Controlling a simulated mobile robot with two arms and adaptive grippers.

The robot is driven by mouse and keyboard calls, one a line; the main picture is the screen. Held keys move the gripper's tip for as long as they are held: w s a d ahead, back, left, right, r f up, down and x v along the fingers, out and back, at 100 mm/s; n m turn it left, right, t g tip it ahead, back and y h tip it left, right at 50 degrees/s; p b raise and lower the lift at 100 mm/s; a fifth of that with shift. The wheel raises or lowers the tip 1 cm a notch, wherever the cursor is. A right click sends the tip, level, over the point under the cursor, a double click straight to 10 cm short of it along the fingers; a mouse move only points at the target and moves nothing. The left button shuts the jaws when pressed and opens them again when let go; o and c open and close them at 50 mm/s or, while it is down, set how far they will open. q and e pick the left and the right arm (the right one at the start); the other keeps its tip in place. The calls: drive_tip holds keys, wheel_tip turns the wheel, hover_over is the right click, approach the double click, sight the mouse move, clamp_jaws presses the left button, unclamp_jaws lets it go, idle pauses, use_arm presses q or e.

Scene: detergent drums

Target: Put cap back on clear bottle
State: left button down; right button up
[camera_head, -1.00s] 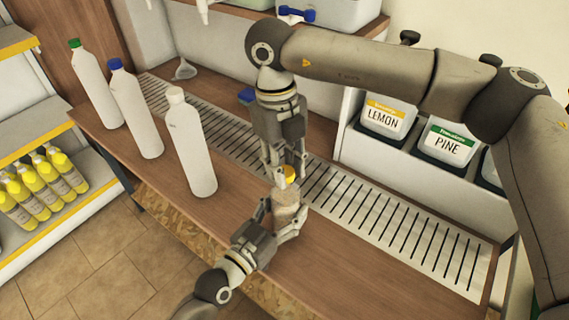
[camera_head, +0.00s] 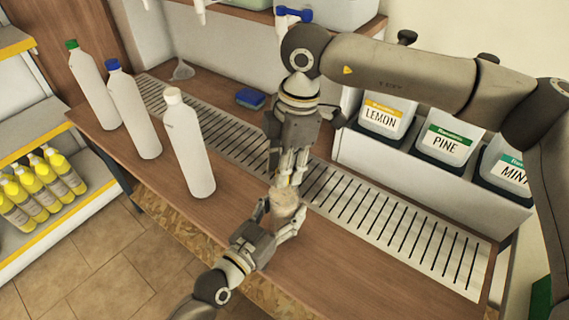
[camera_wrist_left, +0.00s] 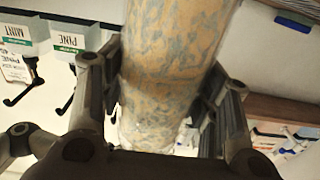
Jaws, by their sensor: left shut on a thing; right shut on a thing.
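The clear bottle (camera_head: 285,203) stands in my left gripper (camera_head: 277,222), which is shut around its body above the bench. In the left wrist view the bottle (camera_wrist_left: 172,65) fills the middle between the fingers, its surface mottled tan and grey. My right gripper (camera_head: 288,181) points down directly over the bottle's top and is shut. The yellow cap seen between its fingertips earlier is now hidden by them. I cannot tell whether the cap sits on the neck or is seated.
White bottles with green (camera_head: 72,44), blue (camera_head: 113,65) and white (camera_head: 172,96) caps stand on the left of the bench. A slotted metal grate (camera_head: 400,235) runs behind. A blue sponge (camera_head: 250,98), a funnel (camera_head: 183,70) and labelled drums (camera_head: 448,142) are farther back.

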drive_tip(key=shift+m, duration=1.2)
drive_tip(key=o, duration=0.7)
drive_tip(key=shift+r, duration=0.1)
drive_tip(key=r, duration=0.4)
drive_tip(key=d+r, duration=0.1)
drive_tip(key=r, duration=0.6)
drive_tip(key=shift+w+d+r, duration=0.15)
drive_tip(key=shift+d+r, duration=0.2)
drive_tip(key=shift+d, duration=0.05)
use_arm(q)
drive_tip(key=shift+c, duration=2)
unclamp_jaws()
